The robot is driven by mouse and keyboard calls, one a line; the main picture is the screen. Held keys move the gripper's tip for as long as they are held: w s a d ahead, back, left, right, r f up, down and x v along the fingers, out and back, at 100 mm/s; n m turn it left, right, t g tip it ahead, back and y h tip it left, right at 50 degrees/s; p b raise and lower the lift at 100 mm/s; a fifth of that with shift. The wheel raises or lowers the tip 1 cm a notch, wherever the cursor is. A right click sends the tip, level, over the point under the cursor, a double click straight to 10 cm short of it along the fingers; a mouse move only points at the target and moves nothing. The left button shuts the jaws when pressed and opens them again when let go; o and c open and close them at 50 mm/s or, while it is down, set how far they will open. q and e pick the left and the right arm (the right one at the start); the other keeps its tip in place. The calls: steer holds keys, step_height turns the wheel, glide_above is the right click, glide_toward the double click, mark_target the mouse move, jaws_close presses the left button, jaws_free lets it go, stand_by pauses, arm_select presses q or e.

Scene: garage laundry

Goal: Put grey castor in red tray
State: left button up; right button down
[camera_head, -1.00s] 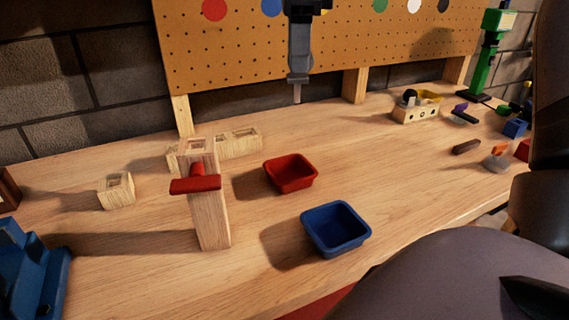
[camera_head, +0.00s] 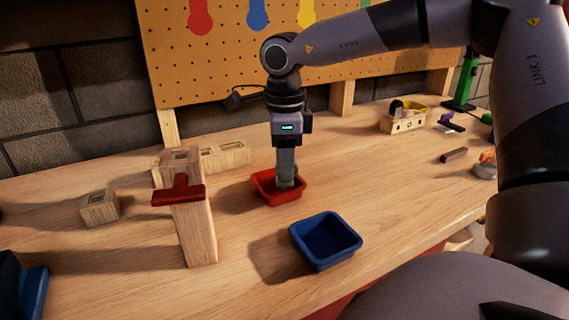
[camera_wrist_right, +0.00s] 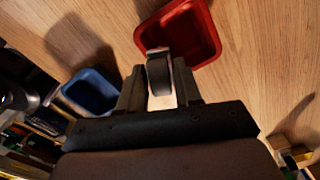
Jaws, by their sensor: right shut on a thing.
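The red tray (camera_head: 264,190) sits on the workbench in the head view, behind the blue tray. My right gripper (camera_head: 289,183) points down over the right part of the red tray. In the right wrist view my right gripper (camera_wrist_right: 160,88) is shut on the grey castor (camera_wrist_right: 159,72), whose dark wheel and light metal mount show between the fingers. The red tray (camera_wrist_right: 205,22) lies just beyond the castor there. In the head view the castor is mostly hidden by the gripper. I cannot tell whether it touches the tray. My left gripper is not in view.
The blue tray (camera_head: 327,240) stands in front of the red tray. A wooden post with a red handle (camera_head: 180,193) stands to the left, with wooden blocks (camera_head: 224,156) behind it. A wooden toolbox (camera_head: 403,121) and small items are at the right. A pegboard (camera_head: 200,60) rises behind.

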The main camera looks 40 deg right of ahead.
steer(key=shift+f, duration=0.25)
steer(key=shift+f, duration=0.1)
steer(key=c, duration=0.8)
jaws_free()
step_height(320, 180, up, 12)
steer(key=shift+r+p, duration=0.15)
steer(key=shift+p, duration=0.3)
